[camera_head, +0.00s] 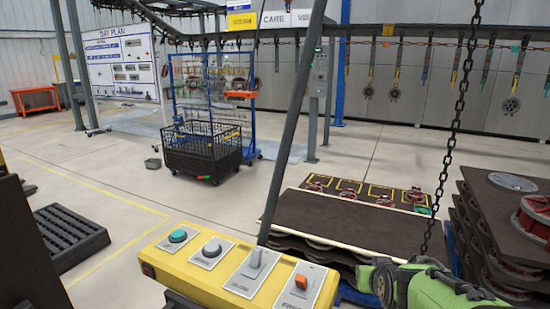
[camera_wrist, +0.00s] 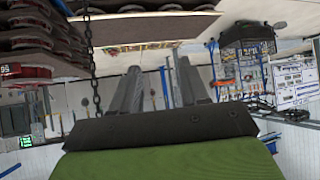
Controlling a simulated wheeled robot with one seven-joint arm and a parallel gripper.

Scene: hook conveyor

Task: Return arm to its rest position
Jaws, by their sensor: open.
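My gripper (camera_wrist: 158,64) shows in the wrist view, which is upside down. Its two dark fingers stand apart with nothing between them, so it is open and empty. In the head view, a green and dark part of my arm (camera_head: 425,287) is at the lower right, beside a hanging chain. The fingers cannot be made out there.
A dark chain (camera_head: 455,130) hangs close to my arm; it also shows in the wrist view (camera_wrist: 90,60). Stacked dark trays (camera_head: 485,215) stand at the right. A yellow control panel (camera_head: 225,268) is in front. A black wire basket (camera_head: 202,150) stands on open floor.

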